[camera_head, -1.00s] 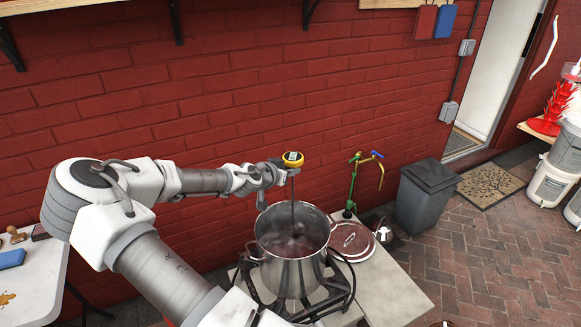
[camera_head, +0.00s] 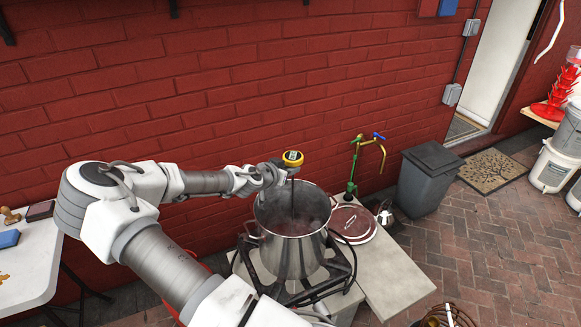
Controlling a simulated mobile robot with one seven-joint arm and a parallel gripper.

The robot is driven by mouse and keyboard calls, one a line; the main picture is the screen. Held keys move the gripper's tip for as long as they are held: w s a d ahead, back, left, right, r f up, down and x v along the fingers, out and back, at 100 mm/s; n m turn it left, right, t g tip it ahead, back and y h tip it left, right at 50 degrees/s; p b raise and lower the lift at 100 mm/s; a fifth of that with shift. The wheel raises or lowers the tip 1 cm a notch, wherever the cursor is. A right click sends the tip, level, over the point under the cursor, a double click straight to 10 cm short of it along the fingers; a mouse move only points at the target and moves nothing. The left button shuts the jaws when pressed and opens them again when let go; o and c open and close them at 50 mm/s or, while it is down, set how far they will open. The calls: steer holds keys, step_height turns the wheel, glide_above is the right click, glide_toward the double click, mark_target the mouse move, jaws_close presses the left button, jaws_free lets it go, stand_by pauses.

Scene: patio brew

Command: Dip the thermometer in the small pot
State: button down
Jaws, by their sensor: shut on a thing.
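The steel pot (camera_head: 290,258) stands on a black burner frame, open at the top, with steam or liquid inside. The probe's lower part is inside the pot's mouth; I cannot tell whether its tip touches the liquid. No second, smaller pot shows beside it on the burner.
A lid (camera_head: 352,224) lies on the counter (camera_head: 385,270) right of the pot. A green tap with a brass spout (camera_head: 353,170) stands behind it, near the brick wall. A grey bin (camera_head: 428,178) stands to the right. A white table (camera_head: 35,265) is at the left.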

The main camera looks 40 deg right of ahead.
step_height(320, 180, down, 12)
steer(key=b, duration=1)
steer(key=shift+b, duration=0.35)
stand_by(6.1)
